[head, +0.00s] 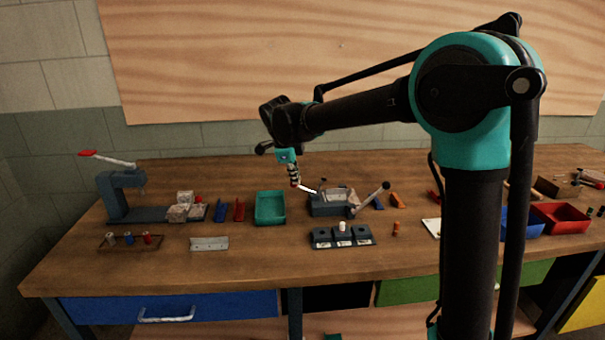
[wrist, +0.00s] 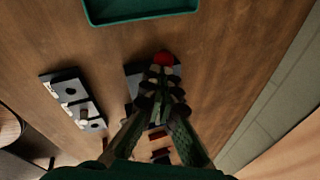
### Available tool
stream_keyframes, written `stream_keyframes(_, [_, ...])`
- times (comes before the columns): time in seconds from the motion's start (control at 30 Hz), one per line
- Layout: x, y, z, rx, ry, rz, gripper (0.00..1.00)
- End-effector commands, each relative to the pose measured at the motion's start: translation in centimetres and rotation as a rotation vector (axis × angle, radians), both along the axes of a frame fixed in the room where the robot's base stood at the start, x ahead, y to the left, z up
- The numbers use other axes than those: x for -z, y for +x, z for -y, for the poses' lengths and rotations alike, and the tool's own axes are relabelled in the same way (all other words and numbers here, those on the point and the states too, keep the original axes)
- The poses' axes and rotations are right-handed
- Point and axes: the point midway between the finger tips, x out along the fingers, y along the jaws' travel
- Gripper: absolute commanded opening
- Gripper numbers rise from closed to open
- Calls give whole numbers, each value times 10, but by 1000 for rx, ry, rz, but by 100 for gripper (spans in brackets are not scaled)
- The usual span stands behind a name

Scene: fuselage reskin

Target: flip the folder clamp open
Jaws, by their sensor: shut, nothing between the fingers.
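The folder (head: 328,209) is a grey bench device in the middle of the table. A pale clamp lever (head: 308,189) slants up from it to the left, towards my gripper (head: 294,182). A second lever (head: 370,197) with a dark knob rises to the right. My gripper is shut and empty, pointing down at the clamp lever's raised end. In the wrist view, the red lever tip (wrist: 166,58) shows just beyond my closed fingertips (wrist: 163,72). I cannot tell whether they touch. The fingers hide much of the grey folder (wrist: 133,69) there.
A teal tray (head: 270,208) stands left of the folder; its edge shows in the wrist view (wrist: 140,17). A dark block with holes (head: 342,237) lies in front. A press (head: 120,197) stands far left. Blue and red bins (head: 560,218) stand right.

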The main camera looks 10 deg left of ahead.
Motion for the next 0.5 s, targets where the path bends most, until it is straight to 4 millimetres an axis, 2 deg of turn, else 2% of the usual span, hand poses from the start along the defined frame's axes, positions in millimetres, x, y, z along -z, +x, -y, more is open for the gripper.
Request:
stream_keyframes(0.17, [9, -3, -9, -2, -102, 29, 0])
stream_keyframes(0.5, [18, -4, -15, 0, -95, 25, 0])
